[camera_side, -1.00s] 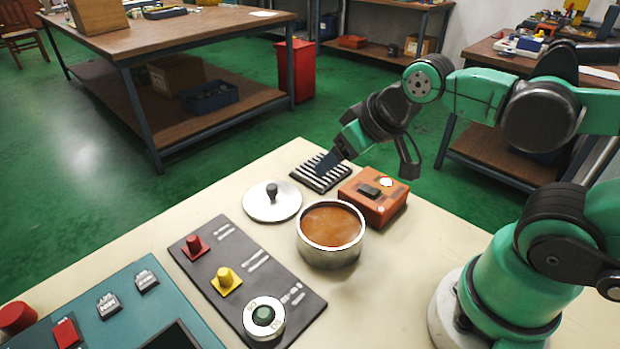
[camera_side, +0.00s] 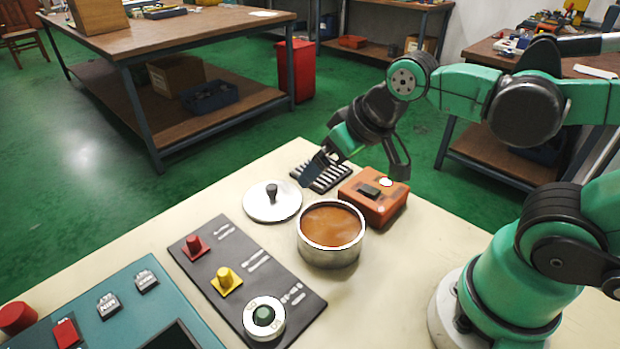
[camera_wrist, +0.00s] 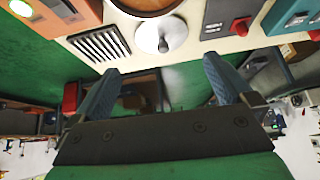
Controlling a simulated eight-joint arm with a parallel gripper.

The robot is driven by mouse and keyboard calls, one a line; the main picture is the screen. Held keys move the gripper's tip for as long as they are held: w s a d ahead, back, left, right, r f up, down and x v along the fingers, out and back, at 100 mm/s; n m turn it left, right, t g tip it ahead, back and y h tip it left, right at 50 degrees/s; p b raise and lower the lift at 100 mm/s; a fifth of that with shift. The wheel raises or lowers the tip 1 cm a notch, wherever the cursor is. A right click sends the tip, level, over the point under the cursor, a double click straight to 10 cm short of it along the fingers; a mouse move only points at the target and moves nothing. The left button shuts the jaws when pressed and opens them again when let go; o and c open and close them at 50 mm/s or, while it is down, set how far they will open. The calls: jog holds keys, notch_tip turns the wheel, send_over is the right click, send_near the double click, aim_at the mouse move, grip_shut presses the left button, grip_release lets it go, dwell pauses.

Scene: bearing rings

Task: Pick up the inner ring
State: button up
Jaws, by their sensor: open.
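I cannot make out an inner ring in either view. A metal pot (camera_side: 331,256) holds an orange-brown liquid (camera_side: 331,224), and anything under its surface is hidden. The pot's edge also shows at the top of the wrist view. My gripper (camera_side: 313,170) is over the far side of the bench, above or beside a black-and-white striped rack (camera_side: 335,178), behind the pot. In the wrist view my gripper (camera_wrist: 163,82) has its two blue-grey fingers wide apart with nothing between them.
A round metal lid (camera_side: 258,206) with a dark knob lies left of the pot. An orange box (camera_side: 384,208) stands behind it to the right. A dark control panel (camera_side: 240,250) and a teal console (camera_side: 125,325) fill the left front. The cream bench (camera_side: 385,290) is clear at right front.

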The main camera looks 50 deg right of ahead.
jog(key=a+f+g, duration=0.3)
jog(key=a+g, duration=0.1)
jog(key=a, duration=0.6)
jog(key=g, duration=0.2)
send_over(263, 312)
jog(key=f, duration=0.3)
jog(key=shift+w+d+f, duration=0.1)
jog(key=shift+w+d, duration=0.05)
jog(key=shift+d, duration=0.05)
jog(key=shift+a+f, duration=0.2)
jog(key=shift+s+f, duration=0.2)
jog(key=shift+f, duration=2.55)
jog(key=c, duration=1.5)
jog(key=shift+o, duration=0.2)
jog(key=shift+r, duration=0.15)
